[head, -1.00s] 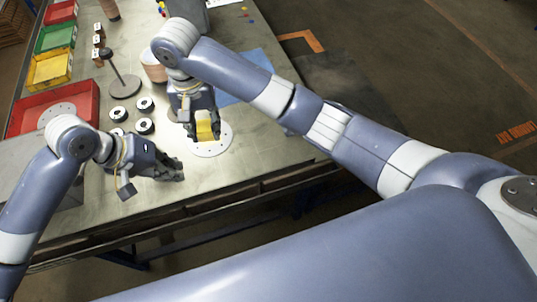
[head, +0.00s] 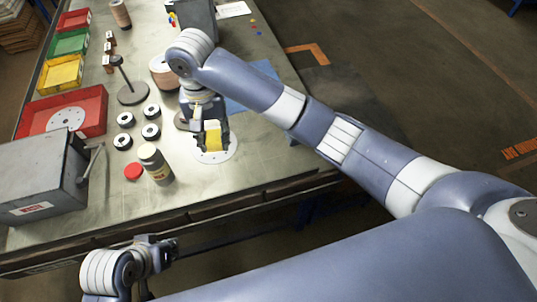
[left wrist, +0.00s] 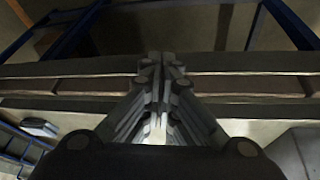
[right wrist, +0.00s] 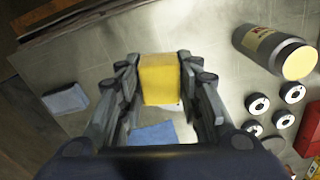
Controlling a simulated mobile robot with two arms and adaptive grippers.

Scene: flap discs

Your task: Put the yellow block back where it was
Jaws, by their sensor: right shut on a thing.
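The yellow block (head: 213,140) is gripped between the fingers of my right gripper (head: 212,146), over the white round plate (head: 222,158) on the table. I cannot tell whether the block touches the plate. In the right wrist view the block (right wrist: 160,80) sits between both fingertips of the gripper (right wrist: 159,62). My left gripper (head: 170,246) is off the table's front edge, low and away from the block. In the left wrist view its fingers (left wrist: 160,62) are closed together with nothing between them.
A grey box (head: 40,175) and red bin (head: 92,108) are at the left. A blue sheet (head: 250,88) lies behind.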

